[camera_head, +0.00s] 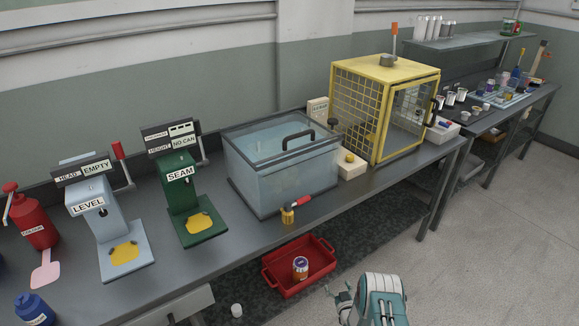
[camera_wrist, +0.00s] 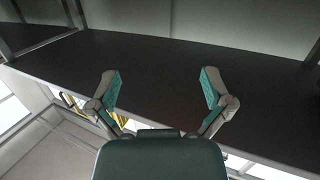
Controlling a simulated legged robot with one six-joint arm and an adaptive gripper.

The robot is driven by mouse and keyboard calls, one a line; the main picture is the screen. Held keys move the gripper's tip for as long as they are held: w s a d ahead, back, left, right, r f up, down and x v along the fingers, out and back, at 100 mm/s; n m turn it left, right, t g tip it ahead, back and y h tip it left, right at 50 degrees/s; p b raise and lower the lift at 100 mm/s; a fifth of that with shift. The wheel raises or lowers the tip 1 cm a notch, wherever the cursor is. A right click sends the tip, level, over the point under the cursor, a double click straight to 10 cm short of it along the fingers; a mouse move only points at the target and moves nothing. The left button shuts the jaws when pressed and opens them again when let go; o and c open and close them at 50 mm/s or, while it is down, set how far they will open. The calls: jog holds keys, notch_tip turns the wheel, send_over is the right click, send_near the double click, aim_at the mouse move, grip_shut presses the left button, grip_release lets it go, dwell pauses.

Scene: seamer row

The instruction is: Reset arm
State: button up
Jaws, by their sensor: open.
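My gripper (camera_wrist: 162,92) is open and empty in the wrist view. Its two teal-padded fingers stand wide apart, with a dark flat surface (camera_wrist: 180,65) behind them. In the head view part of my arm and gripper (camera_head: 345,297) shows at the bottom, low in front of the bench (camera_head: 270,222) and to the right of the red tray. Nothing is between the fingers.
A red tray (camera_head: 322,277) holding a can (camera_head: 300,267) sits below the bench's front edge. Above stand a green SEAM machine (camera_head: 186,205), a clear lidded tank (camera_head: 270,180) and a yellow mesh cage (camera_head: 362,105). A small white cup (camera_head: 236,310) is low down. Floor at right is clear.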

jog(key=w+d+r+g+h, duration=0.1)
jog(key=w+r, duration=0.4)
jog(key=r, duration=0.6)
jog(key=w+r+g+h, duration=0.1)
jog(key=w+r, duration=0.3)
jog(key=r, duration=0.7)
notch_tip(320, 180, up, 12)
jog(key=s+g+h, duration=0.1)
jog(key=g, duration=0.1)
jog(key=s+a+r+m+g, duration=0.1)
jog(key=s+r+m+g, duration=0.15)
jog(key=s+r, duration=1.95)
jog(key=s+a+r+g, duration=0.1)
jog(key=s+g, duration=0.3)
jog(key=s, duration=2)
jog(key=shift+s+a+r, duration=0.15)
jog(key=shift+a, duration=0.55)
